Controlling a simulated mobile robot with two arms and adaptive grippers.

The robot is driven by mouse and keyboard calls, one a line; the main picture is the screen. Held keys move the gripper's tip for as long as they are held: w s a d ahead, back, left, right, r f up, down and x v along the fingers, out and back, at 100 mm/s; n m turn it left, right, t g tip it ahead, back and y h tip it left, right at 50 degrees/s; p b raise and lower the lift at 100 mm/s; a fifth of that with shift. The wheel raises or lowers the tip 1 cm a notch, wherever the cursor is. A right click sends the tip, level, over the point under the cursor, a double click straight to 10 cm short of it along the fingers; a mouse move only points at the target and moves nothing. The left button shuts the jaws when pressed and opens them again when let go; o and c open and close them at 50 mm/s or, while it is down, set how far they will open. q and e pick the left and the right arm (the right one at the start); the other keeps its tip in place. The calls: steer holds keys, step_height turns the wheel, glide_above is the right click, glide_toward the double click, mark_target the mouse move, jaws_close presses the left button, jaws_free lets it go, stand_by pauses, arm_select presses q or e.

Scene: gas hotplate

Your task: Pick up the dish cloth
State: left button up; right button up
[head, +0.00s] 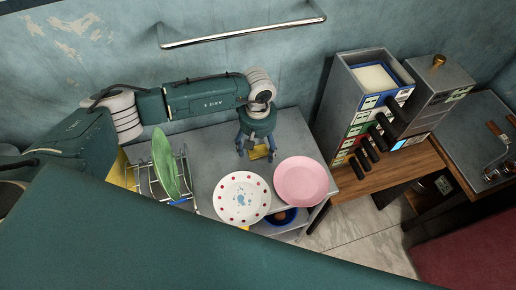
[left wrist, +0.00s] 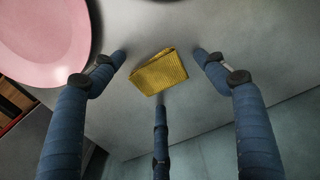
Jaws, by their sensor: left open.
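The dish cloth (left wrist: 159,72) is a folded yellow cloth lying on the grey tabletop. In the head view the cloth (head: 259,153) shows just below my left gripper (head: 256,147), partly covered by it. In the left wrist view my left gripper (left wrist: 160,75) has its blue fingers spread wide around the cloth, with a third finger below it. The fingers look apart from the cloth. My right gripper is not in view.
A white plate with red dots (head: 242,198) and a pink plate (head: 300,182) lie on the grey table (head: 212,160) in front of the cloth. A dish rack (head: 150,180) with a green plate (head: 165,162) stands left. A grey dispenser (head: 352,110) stands right. A wall rail (head: 240,33) runs behind.

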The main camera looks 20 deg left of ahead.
mark_target(258, 148)
arm_select(q)
steer(key=shift+c, duration=1)
steer(key=c, duration=0.8)
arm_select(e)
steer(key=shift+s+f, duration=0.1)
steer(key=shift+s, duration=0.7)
arm_select(q)
steer(key=shift+c, duration=0.2)
steer(key=shift+r, duration=0.35)
step_height(258, 148, up, 8)
steer(key=b, duration=0.3)
steer(key=shift+r, duration=0.65)
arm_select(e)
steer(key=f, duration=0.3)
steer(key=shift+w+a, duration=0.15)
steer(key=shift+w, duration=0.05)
arm_select(q)
steer(key=shift+c, duration=0.6)
